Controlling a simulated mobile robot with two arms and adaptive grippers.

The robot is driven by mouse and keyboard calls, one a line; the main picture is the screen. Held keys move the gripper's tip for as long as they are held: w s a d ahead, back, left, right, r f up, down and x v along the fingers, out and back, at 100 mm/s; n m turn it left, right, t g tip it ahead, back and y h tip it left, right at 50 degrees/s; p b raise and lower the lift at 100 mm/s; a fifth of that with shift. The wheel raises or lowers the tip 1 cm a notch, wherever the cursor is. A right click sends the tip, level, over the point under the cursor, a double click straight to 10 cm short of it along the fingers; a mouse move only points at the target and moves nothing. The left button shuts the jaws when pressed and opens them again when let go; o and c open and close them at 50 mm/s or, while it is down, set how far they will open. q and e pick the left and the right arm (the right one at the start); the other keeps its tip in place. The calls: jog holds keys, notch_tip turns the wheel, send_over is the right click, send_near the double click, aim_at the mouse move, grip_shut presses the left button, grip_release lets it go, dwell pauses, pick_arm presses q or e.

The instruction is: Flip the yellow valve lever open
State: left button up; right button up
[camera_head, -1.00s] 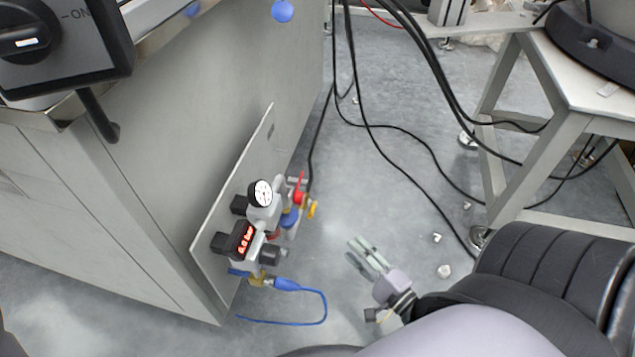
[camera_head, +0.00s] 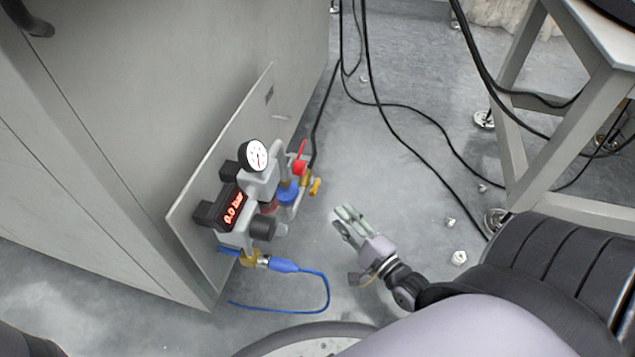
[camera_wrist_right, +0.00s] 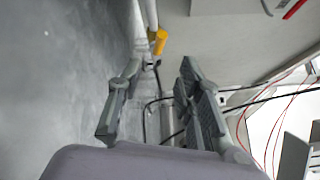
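The small yellow valve lever (camera_head: 315,187) sticks out at the right side of the valve assembly on a low panel. It also shows in the right wrist view (camera_wrist_right: 158,41), just beyond the fingertips and near the middle. My right gripper (camera_head: 343,214) is in front of the lever, a little to its lower right, and apart from it. In the right wrist view its two fingers (camera_wrist_right: 160,68) are spread with nothing between them. My left gripper is not in view.
Beside the lever are a red handle (camera_head: 299,166), a round gauge (camera_head: 253,155) and a digital readout (camera_head: 233,207) that reads about 0.0 bar. A blue hose (camera_head: 327,290) loops below. Black cables (camera_head: 420,120) cross the floor. A grey stand (camera_head: 560,150) is at the right.

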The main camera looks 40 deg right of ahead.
aim_at(314, 187)
jog(key=w+b, duration=0.5)
jog(key=w, duration=0.6)
jog(key=shift+a, duration=0.2)
jog(key=shift+c, duration=0.4)
grip_shut()
